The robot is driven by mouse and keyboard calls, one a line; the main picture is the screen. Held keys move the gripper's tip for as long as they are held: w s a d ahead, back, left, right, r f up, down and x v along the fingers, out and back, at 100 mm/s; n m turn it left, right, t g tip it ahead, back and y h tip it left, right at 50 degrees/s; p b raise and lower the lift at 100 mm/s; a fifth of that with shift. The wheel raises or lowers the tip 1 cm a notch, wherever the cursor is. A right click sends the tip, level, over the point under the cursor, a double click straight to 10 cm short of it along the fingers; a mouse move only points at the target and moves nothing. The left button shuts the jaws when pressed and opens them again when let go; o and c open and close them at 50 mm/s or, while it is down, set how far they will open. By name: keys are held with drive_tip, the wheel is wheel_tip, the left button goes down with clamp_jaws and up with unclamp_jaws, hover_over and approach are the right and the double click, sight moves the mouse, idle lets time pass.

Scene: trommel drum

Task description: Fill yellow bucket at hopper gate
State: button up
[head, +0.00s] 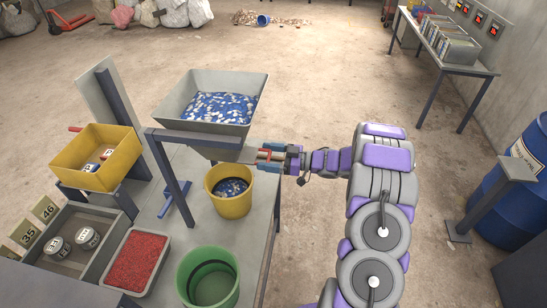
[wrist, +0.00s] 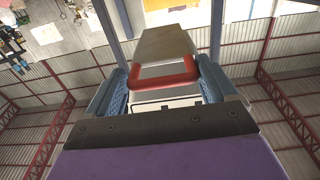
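The grey hopper (head: 240,135) holds blue and white flakes (head: 215,106). The yellow bucket (head: 229,207) stands upright on the table below it, with blue flakes inside. My gripper (head: 268,156) is at the hopper's right side, above the bucket's right side. Its blue fingers close on both sides of the red gate handle (head: 265,154). The wrist view shows my gripper (wrist: 163,82), the red handle (wrist: 165,76) spanning between the fingers, and the pale gate plate (wrist: 165,45) beyond. The gate opening and any falling flakes are hidden.
A green bucket (head: 208,282) and a red-filled tray (head: 136,262) stand in front on the table (head: 168,234). A yellow bin (head: 98,155) and a grey bin with tins (head: 72,262) are at left. A blue drum (head: 515,205) stands at right. The floor beyond is mostly clear.

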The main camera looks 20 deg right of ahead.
drive_tip(key=shift+o, duration=0.6)
drive_tip(key=shift+w+a+f, duration=0.1)
drive_tip(key=shift+w+a, duration=0.1)
drive_tip(key=shift+o, duration=0.2)
drive_tip(key=shift+a, duration=0.2)
drive_tip(key=p+v, duration=0.1)
drive_tip(key=v, duration=1.6)
drive_tip(key=shift+s+d+p, duration=0.2)
drive_tip(key=shift+p, duration=0.1)
